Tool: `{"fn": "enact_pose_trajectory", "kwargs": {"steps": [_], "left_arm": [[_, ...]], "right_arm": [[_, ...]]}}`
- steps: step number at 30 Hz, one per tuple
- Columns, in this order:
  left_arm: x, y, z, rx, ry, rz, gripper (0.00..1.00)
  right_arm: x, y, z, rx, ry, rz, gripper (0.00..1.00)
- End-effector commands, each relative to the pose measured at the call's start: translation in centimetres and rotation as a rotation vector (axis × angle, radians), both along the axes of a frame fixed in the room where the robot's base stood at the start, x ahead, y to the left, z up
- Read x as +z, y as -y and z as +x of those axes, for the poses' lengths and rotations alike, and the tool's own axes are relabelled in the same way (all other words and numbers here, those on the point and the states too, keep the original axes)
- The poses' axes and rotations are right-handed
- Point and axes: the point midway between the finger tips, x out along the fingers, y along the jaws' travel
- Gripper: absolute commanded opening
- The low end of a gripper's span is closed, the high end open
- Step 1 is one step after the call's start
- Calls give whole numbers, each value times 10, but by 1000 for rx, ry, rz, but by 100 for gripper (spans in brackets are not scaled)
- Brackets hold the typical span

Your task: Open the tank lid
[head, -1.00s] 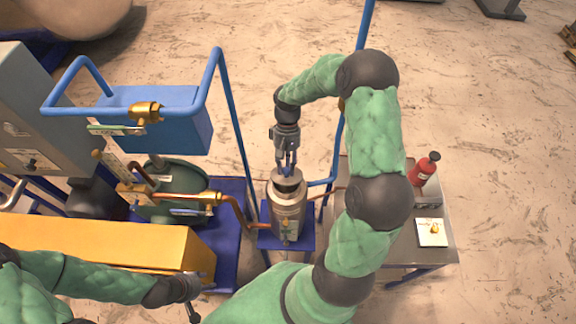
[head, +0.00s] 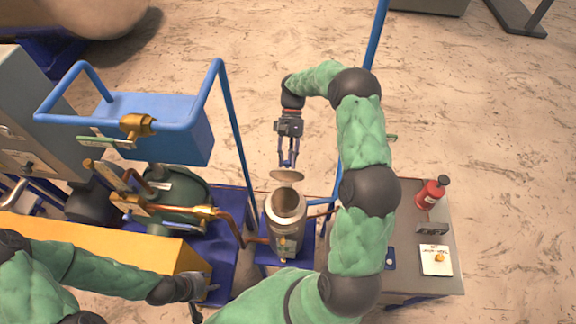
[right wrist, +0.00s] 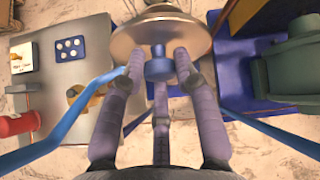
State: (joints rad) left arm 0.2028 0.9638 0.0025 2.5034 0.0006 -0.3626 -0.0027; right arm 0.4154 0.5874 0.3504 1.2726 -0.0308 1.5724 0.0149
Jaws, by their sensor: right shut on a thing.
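The tank (head: 287,238) is a metal cylinder with its round mouth open in the head view. Its lid (head: 286,176), a round metal disc, hangs above and just behind the mouth, apart from the rim. My right gripper (head: 288,160) is shut on the lid's knob. In the right wrist view the fingers (right wrist: 160,62) close around the blue knob (right wrist: 159,70), with the lid (right wrist: 150,36) beyond it. My left gripper (head: 196,289) is low at the left, by the yellow box; its finger opening is too small to tell.
Copper pipes and a valve (head: 205,211) stand left of the tank, with a blue tubular frame (head: 212,85) behind. A metal table (head: 408,268) at the right bears a red bottle (head: 431,193) and a note. A blue post (head: 377,35) rises behind my right arm. Open floor lies behind.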

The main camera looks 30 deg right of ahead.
Motion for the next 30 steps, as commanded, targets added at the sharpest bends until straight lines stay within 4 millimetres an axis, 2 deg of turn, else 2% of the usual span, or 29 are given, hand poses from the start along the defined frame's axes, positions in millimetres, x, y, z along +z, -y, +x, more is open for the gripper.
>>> {"fn": "enact_pose_trajectory", "kwargs": {"steps": [1,6,29,30], "left_arm": [[-5,0,0,0,0,0,40],[-9,0,0,0,0,0,40],[-14,0,0,0,0,0,40],[-14,0,0,0,0,0,40]], "right_arm": [[-10,2,1,1,-1,-4,0],[-14,5,5,2,-5,-2,0],[-20,8,6,6,-16,1,0],[-20,8,6,6,-16,1,38]]}}
